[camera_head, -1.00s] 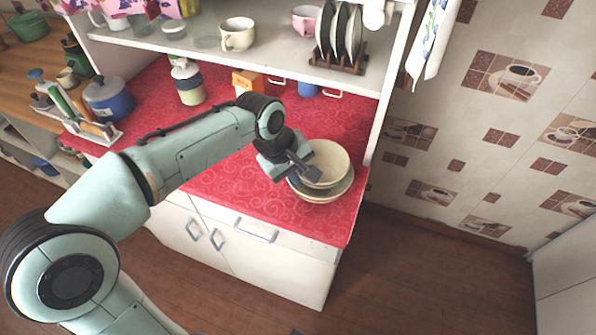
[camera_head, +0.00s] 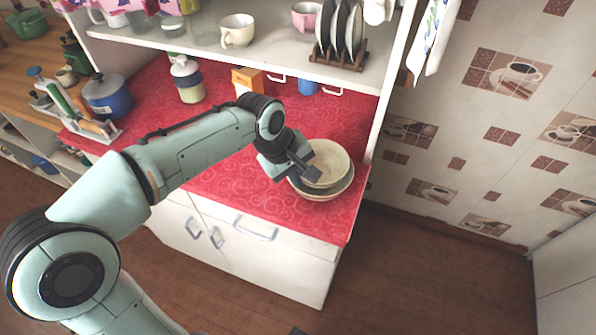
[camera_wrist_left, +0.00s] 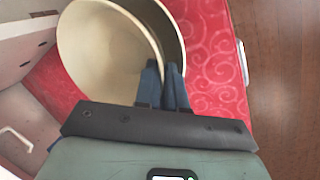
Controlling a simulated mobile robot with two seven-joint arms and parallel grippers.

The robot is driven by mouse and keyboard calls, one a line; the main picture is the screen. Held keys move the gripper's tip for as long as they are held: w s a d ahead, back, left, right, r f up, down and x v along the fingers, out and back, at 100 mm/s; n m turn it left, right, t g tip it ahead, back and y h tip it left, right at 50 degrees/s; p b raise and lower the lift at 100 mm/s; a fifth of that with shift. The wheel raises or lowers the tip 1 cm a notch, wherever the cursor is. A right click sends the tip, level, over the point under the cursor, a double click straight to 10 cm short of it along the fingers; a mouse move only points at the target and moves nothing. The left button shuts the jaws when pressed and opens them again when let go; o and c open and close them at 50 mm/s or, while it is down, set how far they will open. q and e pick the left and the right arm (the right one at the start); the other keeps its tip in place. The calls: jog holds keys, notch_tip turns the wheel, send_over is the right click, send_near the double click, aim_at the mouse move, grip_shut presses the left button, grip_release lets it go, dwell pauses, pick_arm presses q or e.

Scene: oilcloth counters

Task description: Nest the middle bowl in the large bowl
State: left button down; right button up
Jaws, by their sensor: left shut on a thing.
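The middle bowl (camera_head: 329,160) is cream coloured. My left gripper (camera_head: 303,170) is shut on its near left rim. In the left wrist view the bowl (camera_wrist_left: 95,50) shows at the left, its rim between the fingers (camera_wrist_left: 165,75). The large bowl (camera_head: 322,195) is under the middle bowl on the red counter, and its darker rim shows beyond it in the wrist view (camera_wrist_left: 172,25). The middle bowl sits over and within the large bowl's outline; whether it rests on the bottom is hidden. My right gripper is not in view.
The red counter (camera_head: 245,192) is clear left of the bowls; its front and right edges are close. A shelf above holds a plate rack (camera_head: 338,58) and a cup (camera_head: 237,31). A jar (camera_head: 187,80), an orange box (camera_head: 247,80) and a blue pot (camera_head: 108,97) stand further back.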

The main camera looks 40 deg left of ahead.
pick_arm(q)
jog(key=shift+s+f+b, duration=0.1)
jog(key=shift+f+b, duration=0.4)
jog(key=shift+f, duration=0.35)
dwell(0.9)
jog(key=c, duration=1.1)
grip_release()
jog(key=shift+f, duration=0.1)
jog(key=shift+c, duration=0.2)
jog(key=p+v, duration=0.2)
jog(key=v, duration=1.1)
jog(key=shift+r, duration=0.4)
